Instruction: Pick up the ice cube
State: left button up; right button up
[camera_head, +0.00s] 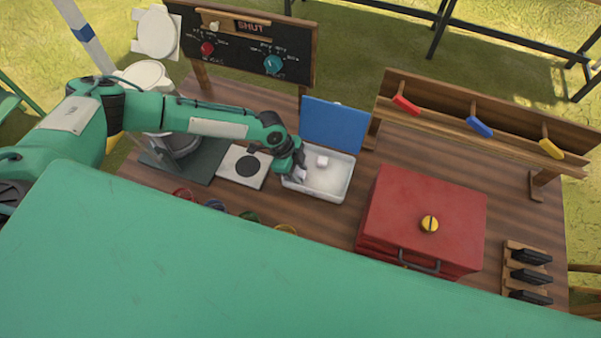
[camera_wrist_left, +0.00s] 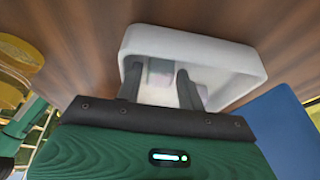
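The ice cube (camera_head: 322,161) is a small pale block in the open white box (camera_head: 325,197). The box's blue lid (camera_head: 333,125) stands raised at its back. My left gripper (camera_head: 300,173) is at the box's left side, to the left of the cube in the head view. In the left wrist view its two dark fingers (camera_wrist_left: 160,88) are spread and reach over the near rim of the white box (camera_wrist_left: 225,52). A pale block, seemingly the ice cube (camera_wrist_left: 160,68), shows between and beyond the fingers. Contact cannot be made out. My right gripper is not in view.
A red case (camera_head: 400,205) with a yellow knob stands right of the box. A white plate with a dark disc (camera_head: 237,178) lies to the left. Several coloured cups line the near edge. A rack with coloured handles (camera_head: 480,127) stands at the back right.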

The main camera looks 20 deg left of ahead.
aim_at(298, 173)
pick_arm(q)
jog(key=c, duration=0.7)
jog(key=shift+r, duration=0.15)
jog(key=shift+r+b, duration=2.3)
jog(key=shift+r, duration=7.6)
